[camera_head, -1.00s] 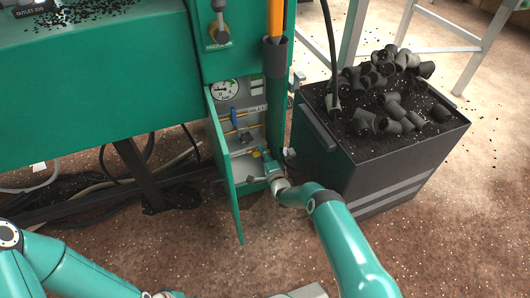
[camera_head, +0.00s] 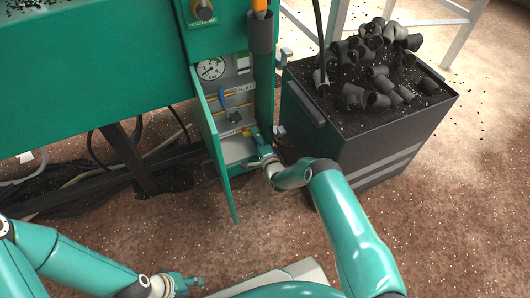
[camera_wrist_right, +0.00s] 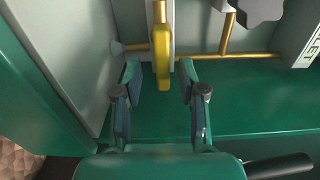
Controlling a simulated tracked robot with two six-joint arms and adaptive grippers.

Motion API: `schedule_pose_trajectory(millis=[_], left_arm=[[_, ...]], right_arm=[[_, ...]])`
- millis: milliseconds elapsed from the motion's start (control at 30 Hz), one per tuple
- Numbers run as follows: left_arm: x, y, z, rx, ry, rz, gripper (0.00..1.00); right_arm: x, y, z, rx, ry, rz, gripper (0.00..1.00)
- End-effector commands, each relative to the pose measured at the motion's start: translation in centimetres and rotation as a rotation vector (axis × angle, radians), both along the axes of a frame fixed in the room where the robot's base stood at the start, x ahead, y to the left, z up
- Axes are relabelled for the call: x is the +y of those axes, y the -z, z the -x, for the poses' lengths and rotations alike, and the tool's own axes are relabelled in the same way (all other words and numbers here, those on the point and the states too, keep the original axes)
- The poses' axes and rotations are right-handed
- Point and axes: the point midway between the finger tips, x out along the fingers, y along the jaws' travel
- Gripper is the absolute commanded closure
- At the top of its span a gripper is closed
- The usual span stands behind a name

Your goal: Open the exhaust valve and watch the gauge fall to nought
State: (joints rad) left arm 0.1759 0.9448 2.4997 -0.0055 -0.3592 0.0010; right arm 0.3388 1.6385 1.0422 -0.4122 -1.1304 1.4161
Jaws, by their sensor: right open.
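The pressure gauge (camera_head: 211,69) is a white dial at the top of the open green cabinet; its needle is too small to read surely. Below it are a blue handle (camera_head: 222,97) and a dark knob (camera_head: 236,117), which also shows in the wrist view (camera_wrist_right: 258,9). A yellow lever (camera_wrist_right: 162,68) hangs down from a brass pipe. My right gripper (camera_head: 252,133) reaches into the low part of the cabinet. In the wrist view its open fingers (camera_wrist_right: 159,83) stand either side of the lever's lower end, apart from it. My left gripper (camera_head: 191,282) is low over the floor, its jaws unclear.
The cabinet door (camera_head: 214,150) stands open on the left. Hoses and a frame leg lie left of the cabinet. The brown floor in front is mostly clear.

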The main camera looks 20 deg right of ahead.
Motion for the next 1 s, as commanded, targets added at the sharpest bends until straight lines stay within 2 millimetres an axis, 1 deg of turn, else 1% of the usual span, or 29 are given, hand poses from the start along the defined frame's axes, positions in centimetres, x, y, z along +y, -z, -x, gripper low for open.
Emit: schedule_pose_trajectory(millis=[300, 500, 700, 1000], left_arm=[[0.0, 0.0, 0.0, 0.0, 0.0, 0.0, 0.6], [0.0, 0.0, 0.0, 0.0, 0.0, 0.0, 0.6], [0.0, 0.0, 0.0, 0.0, 0.0, 0.0, 0.6], [0.0, 0.1, 0.0, 0.0, 0.0, 0.0, 0.6]], right_arm=[[-0.4, 0.2, 5.4, 0.004, 0.004, -0.001, 0.59], [-0.5, 0.2, 8.2, 0.003, 0.004, 0.0, 0.59], [-0.5, 0.1, 9.3, 0.001, 0.004, -0.001, 0.59], [-0.5, 0.1, 9.3, 0.001, 0.004, 0.0, 0.59]])
